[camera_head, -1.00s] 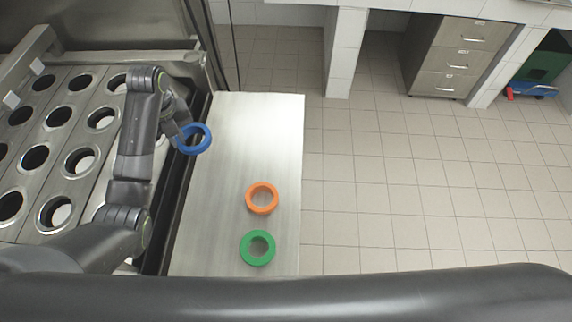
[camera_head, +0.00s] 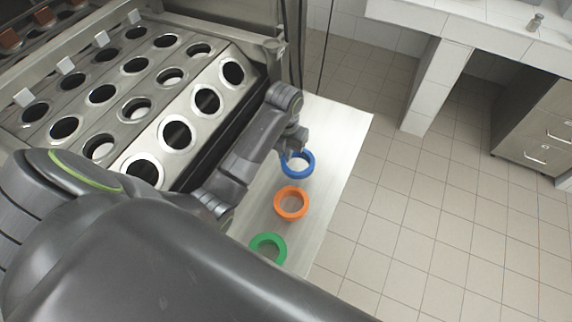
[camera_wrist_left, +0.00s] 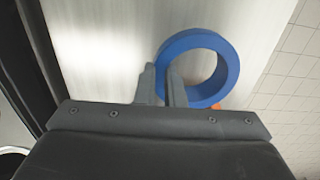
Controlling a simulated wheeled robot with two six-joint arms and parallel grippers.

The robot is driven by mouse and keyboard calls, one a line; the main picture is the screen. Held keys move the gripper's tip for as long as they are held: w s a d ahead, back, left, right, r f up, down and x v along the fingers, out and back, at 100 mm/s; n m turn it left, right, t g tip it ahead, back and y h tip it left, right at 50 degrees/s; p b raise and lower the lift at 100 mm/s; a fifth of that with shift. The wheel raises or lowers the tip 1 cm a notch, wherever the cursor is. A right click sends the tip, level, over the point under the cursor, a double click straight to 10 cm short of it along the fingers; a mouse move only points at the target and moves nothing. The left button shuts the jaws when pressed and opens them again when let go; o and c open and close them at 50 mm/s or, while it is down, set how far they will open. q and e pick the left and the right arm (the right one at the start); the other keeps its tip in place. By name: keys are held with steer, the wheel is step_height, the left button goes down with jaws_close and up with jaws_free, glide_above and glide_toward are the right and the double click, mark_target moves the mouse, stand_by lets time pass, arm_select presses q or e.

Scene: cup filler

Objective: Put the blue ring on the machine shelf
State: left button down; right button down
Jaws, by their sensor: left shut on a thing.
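The blue ring (camera_head: 298,165) is over the far part of the machine shelf (camera_head: 336,125), a flat metal plate beside the machine. My left gripper (camera_head: 296,152) is shut on the near-left side of the ring's wall. In the left wrist view the gripper's fingers (camera_wrist_left: 168,84) pinch the wall of the blue ring (camera_wrist_left: 226,55), one finger inside it and one outside. I cannot tell whether the ring touches the shelf. My right gripper is not in view.
An orange ring (camera_head: 291,203) and a green ring (camera_head: 268,249) lie on the shelf, nearer than the blue ring. The machine's panels with round holes (camera_head: 177,134) stand to the left. Tiled floor (camera_head: 420,230) lies to the right.

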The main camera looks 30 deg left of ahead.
arm_select(q)
step_height(320, 180, down, 4)
steer(key=shift+r, duration=0.1)
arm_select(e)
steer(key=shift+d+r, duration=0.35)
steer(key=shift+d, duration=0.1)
arm_select(q)
steer(key=shift+f, duration=0.2)
steer(key=c, duration=1.5)
jaws_free()
steer(key=shift+c, duration=0.2)
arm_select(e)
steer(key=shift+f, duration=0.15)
arm_select(q)
steer(key=shift+r, duration=0.1)
